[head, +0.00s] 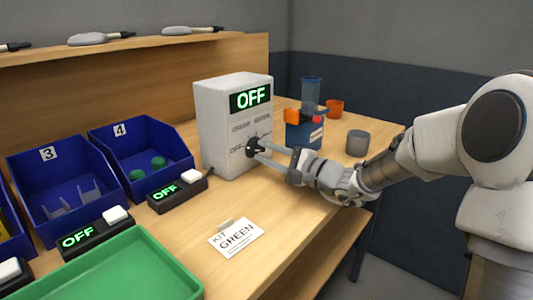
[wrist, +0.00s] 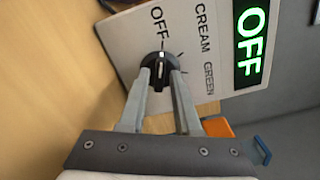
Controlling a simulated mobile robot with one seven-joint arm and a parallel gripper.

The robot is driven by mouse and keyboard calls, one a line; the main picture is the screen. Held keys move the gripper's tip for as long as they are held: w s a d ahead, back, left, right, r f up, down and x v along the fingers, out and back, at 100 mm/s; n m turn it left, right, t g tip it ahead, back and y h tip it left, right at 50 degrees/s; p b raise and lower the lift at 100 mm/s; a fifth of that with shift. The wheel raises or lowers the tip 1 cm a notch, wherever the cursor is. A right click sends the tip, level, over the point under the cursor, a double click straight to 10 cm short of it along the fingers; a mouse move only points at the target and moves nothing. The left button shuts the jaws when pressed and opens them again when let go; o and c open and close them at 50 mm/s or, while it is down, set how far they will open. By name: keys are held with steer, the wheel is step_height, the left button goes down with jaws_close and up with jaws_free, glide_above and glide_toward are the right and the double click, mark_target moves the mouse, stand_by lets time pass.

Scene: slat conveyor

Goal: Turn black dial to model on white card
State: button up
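The black dial (head: 252,147) is on the front of a white box (head: 212,120) whose green display (head: 251,97) reads OFF. In the wrist view the dial (wrist: 160,66) has a white mark toward the printed word OFF; CREAM and GREEN are also printed on the panel. My gripper (head: 258,148) is at the dial, with one finger on each side. In the wrist view the fingertips (wrist: 159,76) look apart around the dial; contact is unclear. The white card (head: 237,238) lies on the table and reads KIT GREEN.
Blue bins (head: 62,185) marked 3 and 4 stand left of the box, with small OFF display units (head: 177,190) before them. A green tray (head: 130,265) is at the front. A grey cup (head: 358,142) and a blue container (head: 304,134) stand right of the box.

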jaws_close()
steer(key=shift+m, duration=0.3)
steer(key=m+p, duration=0.2)
steer(key=m, duration=0.1)
steer(key=shift+r+p, duration=0.25)
steer(key=shift+p, duration=0.1)
steer(key=m+p, duration=0.3)
steer(key=shift+m, duration=0.4)
steer(key=m+p, duration=0.6)
steer(key=p, duration=0.1)
steer(key=shift+w+d+r, duration=0.1)
steer(key=shift+r, duration=0.05)
steer(key=m+p, duration=0.2)
steer(key=shift+m, duration=0.3)
steer(key=shift+f+m+p, duration=0.25)
steer(key=shift+m+p, duration=0.75)
steer(key=shift+p, duration=0.15)
steer(key=shift+f, duration=0.1)
